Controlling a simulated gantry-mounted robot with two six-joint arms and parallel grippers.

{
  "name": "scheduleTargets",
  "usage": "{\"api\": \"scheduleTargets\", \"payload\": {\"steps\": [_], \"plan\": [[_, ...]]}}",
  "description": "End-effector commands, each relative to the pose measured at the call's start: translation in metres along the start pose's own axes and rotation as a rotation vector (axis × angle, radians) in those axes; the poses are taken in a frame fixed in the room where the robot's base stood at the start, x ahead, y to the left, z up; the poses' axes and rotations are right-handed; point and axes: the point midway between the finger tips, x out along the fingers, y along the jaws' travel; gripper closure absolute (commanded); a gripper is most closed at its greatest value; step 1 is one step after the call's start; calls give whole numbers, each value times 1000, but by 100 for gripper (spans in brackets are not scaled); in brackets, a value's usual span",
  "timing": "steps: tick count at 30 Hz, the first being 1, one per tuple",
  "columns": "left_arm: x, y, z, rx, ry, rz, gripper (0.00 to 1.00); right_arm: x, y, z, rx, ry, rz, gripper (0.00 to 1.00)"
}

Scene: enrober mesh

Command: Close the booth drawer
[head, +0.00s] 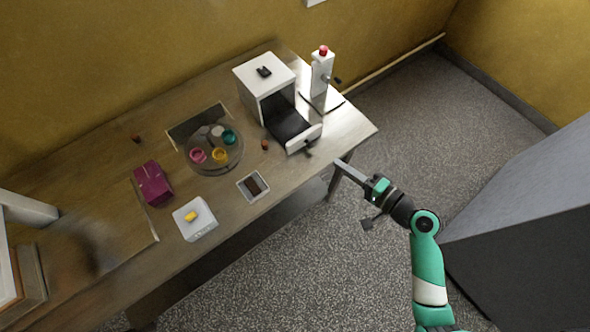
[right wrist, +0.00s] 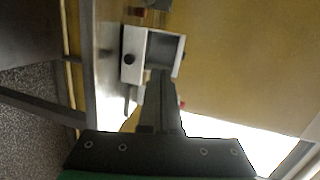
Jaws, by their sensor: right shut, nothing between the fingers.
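The booth (head: 267,80) is a white box with a dark opening, at the right part of the wooden table. Its drawer (head: 304,138) is pulled out, with a dark tray, a white front panel and a dark knob. My right gripper (head: 341,163) is shut and empty, just off the table's edge, beyond the drawer front and apart from it in the head view. In the right wrist view, the shut fingers (right wrist: 158,80) point toward a white box-like part with a dark knob (right wrist: 129,59), seemingly the drawer; contact is unclear. My left gripper is not in view.
A white dispenser with a red top (head: 322,70) stands beside the booth. A round tray (head: 232,160) holds several coloured cups.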

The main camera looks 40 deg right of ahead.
Motion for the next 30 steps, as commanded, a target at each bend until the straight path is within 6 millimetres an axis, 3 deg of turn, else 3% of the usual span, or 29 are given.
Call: {"api": "scheduleTargets", "payload": {"steps": [1,3,5,14,30], "plan": [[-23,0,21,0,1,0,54,-6,49,-2,38,33,31,100],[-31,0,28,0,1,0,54,-14,72,-5,65,62,52,100],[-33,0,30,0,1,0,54,-17,79,-9,75,78,59,100],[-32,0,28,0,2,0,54,-11,76,-14,71,86,59,100],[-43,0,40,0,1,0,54,94,78,-22,68,85,55,100]]}}
